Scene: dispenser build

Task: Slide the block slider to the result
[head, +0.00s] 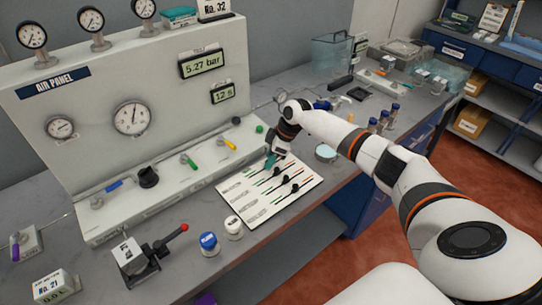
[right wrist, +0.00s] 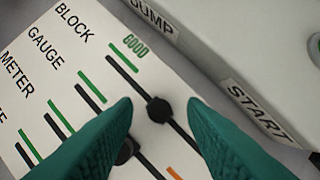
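The white slider board (head: 250,212) lies on the bench in front of the air panel, with several slots and black knobs. In the right wrist view, the BLOCK slider knob (right wrist: 159,110) sits partway along its slot, away from the green GOOD mark (right wrist: 135,46). My right gripper (head: 271,162) is low over the far side of the board. Its teal fingers (right wrist: 160,101) are open on either side of the BLOCK knob, with visible gaps. The neighbouring GAUGE knob (right wrist: 125,150) is partly hidden by the left finger. My left gripper is not in view.
The air panel (head: 90,110) with gauges stands behind the board. A START label (right wrist: 258,112) lies beyond the board. Dark-capped bottles (head: 383,118) stand to the right.

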